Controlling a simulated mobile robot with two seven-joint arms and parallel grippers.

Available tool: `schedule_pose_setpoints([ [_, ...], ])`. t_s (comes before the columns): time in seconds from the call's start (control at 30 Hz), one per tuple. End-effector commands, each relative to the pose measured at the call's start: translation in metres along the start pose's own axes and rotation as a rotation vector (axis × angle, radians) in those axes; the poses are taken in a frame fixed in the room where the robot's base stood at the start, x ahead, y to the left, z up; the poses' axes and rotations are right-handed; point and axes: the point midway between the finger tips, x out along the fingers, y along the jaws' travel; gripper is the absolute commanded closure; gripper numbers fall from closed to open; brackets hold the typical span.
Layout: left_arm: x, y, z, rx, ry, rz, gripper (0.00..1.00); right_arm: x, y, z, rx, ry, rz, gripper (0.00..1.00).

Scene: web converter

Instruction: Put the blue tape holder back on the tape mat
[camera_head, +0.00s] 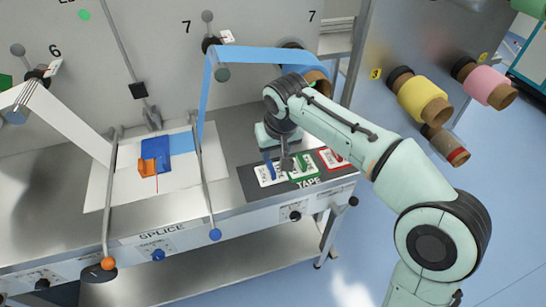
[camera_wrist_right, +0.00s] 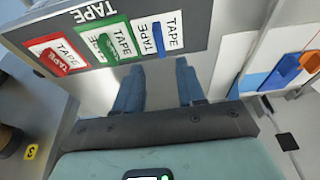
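The blue tape holder (camera_wrist_right: 158,38) lies on the white card at one end of the dark tape mat (camera_wrist_right: 205,15), in the right wrist view. My right gripper (camera_wrist_right: 158,72) is open, with its two blue-grey fingers spread either side of the holder's line and nothing between them. In the head view the tape mat (camera_head: 250,185) lies at the right of the steel table, and my right gripper (camera_head: 278,163) hangs low over its left end. There the gripper largely hides the blue holder. My left gripper is not in view.
A green holder (camera_wrist_right: 108,45) and a red holder (camera_wrist_right: 46,58) lie on neighbouring cards of the mat. An orange block (camera_head: 147,167) and a blue block (camera_head: 160,149) stand on the splice plate. A blue web (camera_head: 250,55) runs above the table behind my arm.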

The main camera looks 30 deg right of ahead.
Motion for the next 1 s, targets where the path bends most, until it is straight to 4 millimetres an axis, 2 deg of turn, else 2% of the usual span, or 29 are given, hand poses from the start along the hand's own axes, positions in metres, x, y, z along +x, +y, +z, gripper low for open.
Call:
schedule_pose_setpoints([
  [0.03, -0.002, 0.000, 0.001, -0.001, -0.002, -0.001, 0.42, -0.011, -0.001, -0.001, -0.001, 0.003, -0.002, 0.61],
  [0.1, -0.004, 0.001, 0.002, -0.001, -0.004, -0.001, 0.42, -0.021, 0.000, -0.001, 0.000, 0.002, -0.001, 0.61],
  [0.3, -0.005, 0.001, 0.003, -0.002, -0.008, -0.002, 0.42, -0.034, 0.000, 0.000, 0.000, 0.000, 0.000, 0.61],
  [1.0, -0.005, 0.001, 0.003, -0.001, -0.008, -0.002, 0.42, -0.034, 0.000, 0.000, 0.000, -0.001, 0.000, 0.61],
])
